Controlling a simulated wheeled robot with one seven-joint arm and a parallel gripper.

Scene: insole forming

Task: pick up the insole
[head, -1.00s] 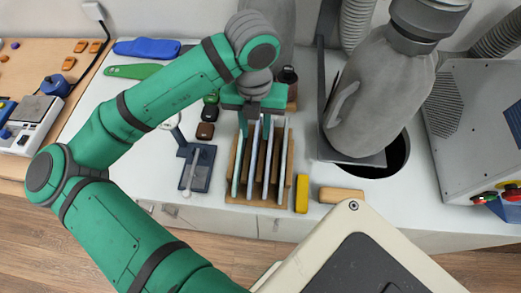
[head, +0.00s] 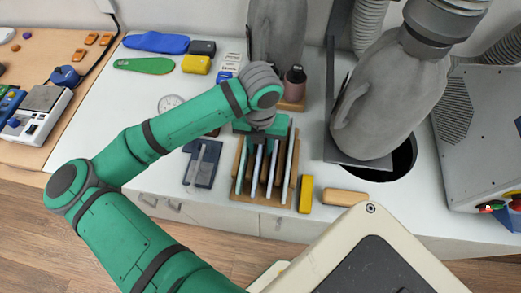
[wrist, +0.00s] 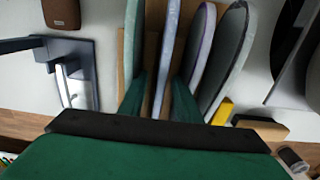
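Several thin insoles stand on edge in a wooden slotted rack (head: 262,197) on the white worktop. My gripper (head: 262,140) is over the back part of the rack, pointing down, and the insoles partly hide its fingers. In the wrist view, my gripper's two green fingers (wrist: 160,92) are apart. A pale blue-grey insole (wrist: 166,50) stands between them, with gaps at its sides. A light green insole (wrist: 132,45) is just left of the fingers. A purple-edged insole (wrist: 199,45) and a grey-green one (wrist: 229,55) are to the right.
A green insole (head: 144,65) and a blue item (head: 156,42) lie at the back left. A dark blue fixture (head: 200,165) stands left of the rack, and a yellow block (head: 305,194) and a tan block (head: 344,197) to its right. A grey-covered machine (head: 388,100) rises further right.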

